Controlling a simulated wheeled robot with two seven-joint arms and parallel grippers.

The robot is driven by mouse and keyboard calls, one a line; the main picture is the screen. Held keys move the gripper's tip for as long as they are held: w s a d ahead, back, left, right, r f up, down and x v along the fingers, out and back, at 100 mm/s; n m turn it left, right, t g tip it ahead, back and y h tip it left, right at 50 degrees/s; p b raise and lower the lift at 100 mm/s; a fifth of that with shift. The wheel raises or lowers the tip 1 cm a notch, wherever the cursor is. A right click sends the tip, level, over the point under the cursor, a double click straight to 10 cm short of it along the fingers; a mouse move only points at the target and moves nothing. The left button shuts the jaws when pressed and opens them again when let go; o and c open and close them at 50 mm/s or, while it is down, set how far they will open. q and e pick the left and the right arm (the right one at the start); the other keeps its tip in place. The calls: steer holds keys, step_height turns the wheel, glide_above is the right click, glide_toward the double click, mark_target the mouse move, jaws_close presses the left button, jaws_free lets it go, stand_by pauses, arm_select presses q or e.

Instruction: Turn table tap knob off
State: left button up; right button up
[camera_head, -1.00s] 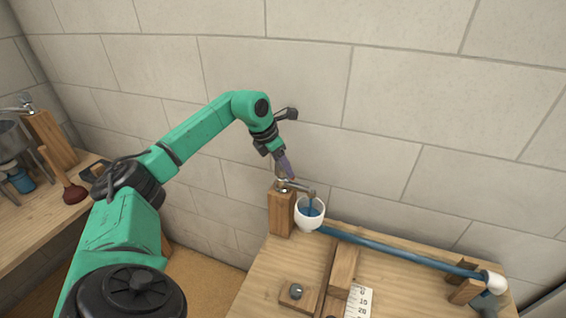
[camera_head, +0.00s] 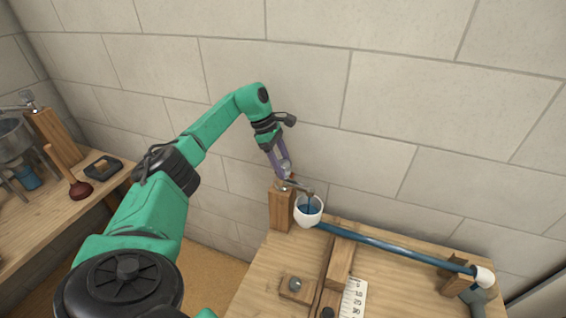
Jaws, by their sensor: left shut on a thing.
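The table tap (camera_head: 298,187) is a small metal tap on a wooden post (camera_head: 282,209) at the table's back left corner. Its spout points right, over a white cup-like funnel (camera_head: 308,214) with blue inside. My left gripper (camera_head: 285,172) comes down from above, with its purple fingers shut on the tap knob (camera_head: 285,166). The fingers partly hide the knob, so its exact angle is hard to tell. My right gripper is out of view.
A blue pipe (camera_head: 390,245) runs right from the funnel along the wooden table (camera_head: 262,275) to a white elbow (camera_head: 485,276). A ruler (camera_head: 353,299) and wooden blocks lie in front. Left, another bench (camera_head: 50,215) holds a plunger (camera_head: 80,188) and a second tap (camera_head: 27,100). The wall is close behind.

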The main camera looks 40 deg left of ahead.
arm_select(q)
steer(key=shift+r+m+g, duration=0.15)
steer(key=shift+m+g, duration=0.15)
steer(key=shift+m, duration=0.8)
steer(key=o, duration=1.4)
